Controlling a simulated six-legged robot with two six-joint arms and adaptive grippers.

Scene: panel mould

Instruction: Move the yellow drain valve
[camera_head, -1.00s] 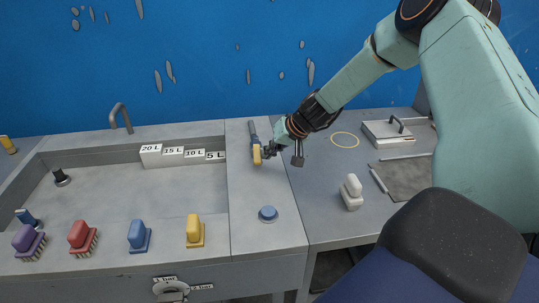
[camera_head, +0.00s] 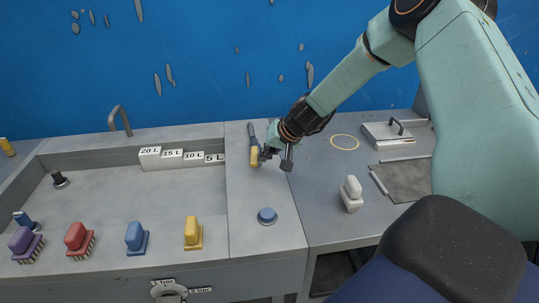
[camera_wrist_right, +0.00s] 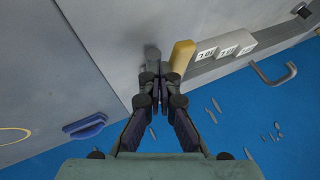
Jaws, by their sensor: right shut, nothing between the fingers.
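A yellow handle (camera_head: 255,157), which looks like the drain valve, stands on the grey panel right of the basin, in front of a blue-grey bar (camera_head: 252,133). It also shows in the right wrist view (camera_wrist_right: 182,55), upright just beside my fingertips. My right gripper (camera_head: 268,154) is shut and empty, close against the right side of the handle. In the right wrist view its fingers (camera_wrist_right: 160,82) are together next to the handle's lower part. I cannot tell whether they touch it. My left gripper is not in view.
A blue knob (camera_head: 267,215) sits nearer on the panel. White level blocks (camera_head: 182,156) line the basin's back edge. Several coloured brushes (camera_head: 136,238) stand along the front. A white brush (camera_head: 351,193) and lidded box (camera_head: 395,133) are right. A blue wall (camera_head: 200,60) rises behind.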

